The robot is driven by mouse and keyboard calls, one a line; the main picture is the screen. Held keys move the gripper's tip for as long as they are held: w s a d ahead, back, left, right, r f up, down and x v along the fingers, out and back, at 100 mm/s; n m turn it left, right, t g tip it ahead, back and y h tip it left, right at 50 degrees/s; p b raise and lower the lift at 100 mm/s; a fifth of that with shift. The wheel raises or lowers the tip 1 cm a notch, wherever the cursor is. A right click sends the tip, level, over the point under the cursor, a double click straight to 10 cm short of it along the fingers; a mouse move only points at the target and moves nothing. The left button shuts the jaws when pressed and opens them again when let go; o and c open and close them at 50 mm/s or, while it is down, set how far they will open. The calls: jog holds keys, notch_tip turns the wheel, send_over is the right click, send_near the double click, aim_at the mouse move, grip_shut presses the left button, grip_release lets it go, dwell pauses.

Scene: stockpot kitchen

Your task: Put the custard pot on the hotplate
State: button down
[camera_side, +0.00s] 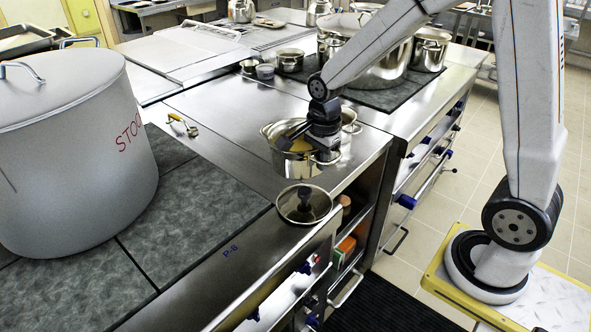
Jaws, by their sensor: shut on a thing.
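The custard pot (284,162) is a small steel pot with yellow contents, near the middle of the side view, over the steel worktop. My gripper (312,150) is shut on it at its right side, and the gripper body hides part of the rim and the custard. The pot looks about upright; I cannot tell whether its base touches the steel. Dark hotplate surfaces show in two places: mottled grey-green plates (85,287) at the front left, marked P-8 beside them, and a dark plate (388,98) at the back under other pots.
A huge stockpot (75,160) stands on the front left plates. A glass lid (303,205) with a black knob lies at the front edge of the worktop. A small steel pan (350,122) is just behind my gripper. Several pots, including a large one (385,70), crowd the back.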

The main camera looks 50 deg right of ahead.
jog(key=a, duration=0.9)
jog(key=shift+s+a+r, duration=0.2)
jog(key=shift+a+r, duration=0.05)
jog(key=shift+r, duration=0.1)
jog(key=shift+w, duration=0.15)
jog(key=shift+w+a+f, duration=0.3)
jog(key=shift+w+f, duration=1.25)
jog(key=shift+w, duration=0.65)
jog(key=shift+w+a+f, duration=0.3)
jog(key=shift+w+f, duration=1.2)
jog(key=shift+w, duration=0.65)
jog(key=shift+w+a+f, duration=0.3)
jog(key=shift+w+f, duration=1.25)
jog(key=shift+w, duration=0.65)
jog(key=shift+f, duration=0.1)
jog(key=shift+w+f, duration=0.3)
jog(key=shift+f, duration=1.45)
jog(key=shift+f, duration=0.15)
